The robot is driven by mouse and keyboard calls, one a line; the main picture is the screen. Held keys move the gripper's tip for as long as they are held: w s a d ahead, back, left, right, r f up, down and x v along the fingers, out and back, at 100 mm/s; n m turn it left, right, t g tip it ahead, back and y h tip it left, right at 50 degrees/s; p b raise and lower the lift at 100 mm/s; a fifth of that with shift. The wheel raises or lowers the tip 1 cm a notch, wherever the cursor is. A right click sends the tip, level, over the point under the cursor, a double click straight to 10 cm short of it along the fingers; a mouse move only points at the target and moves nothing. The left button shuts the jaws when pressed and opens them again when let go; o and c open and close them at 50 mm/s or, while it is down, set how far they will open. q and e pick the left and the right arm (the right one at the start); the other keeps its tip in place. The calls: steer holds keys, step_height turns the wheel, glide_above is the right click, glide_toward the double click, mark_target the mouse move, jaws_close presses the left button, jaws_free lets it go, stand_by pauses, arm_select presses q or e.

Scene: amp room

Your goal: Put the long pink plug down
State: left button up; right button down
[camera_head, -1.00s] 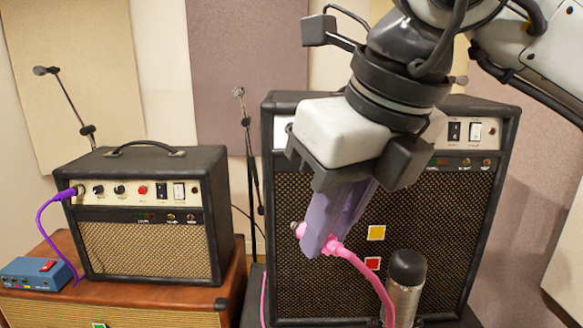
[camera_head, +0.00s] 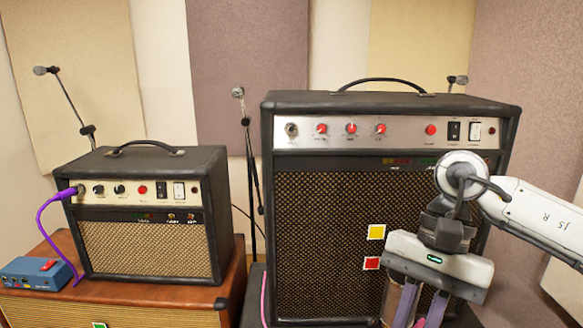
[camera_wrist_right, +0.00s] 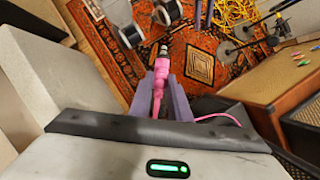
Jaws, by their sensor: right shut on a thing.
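The long pink plug (camera_wrist_right: 158,88) shows in the right wrist view, between the purple fingers of my right gripper (camera_wrist_right: 161,82). Its metal tip points away from the gripper, and a thin pink cable runs off to the right. My right gripper is shut on it.
A smaller amp (camera_head: 150,250) stands on a brown cabinet (camera_head: 222,301) at left, with a purple cable (camera_head: 43,220) plugged in. A blue box (camera_head: 30,272) sits beside it. The wrist view shows a patterned rug (camera_wrist_right: 200,67) and yellow cable (camera_wrist_right: 235,12) below.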

steer(key=s+d+f+n+g+h, duration=0.1)
steer(key=s+d+f+n+h, duration=0.1)
steer(key=f+n, duration=0.5)
steer(key=s+d+n, duration=0.1)
steer(key=d, duration=0.1)
steer(key=shift+s+d+h, duration=0.35)
steer(key=shift+s+h, duration=0.05)
steer(key=shift+a, duration=0.1)
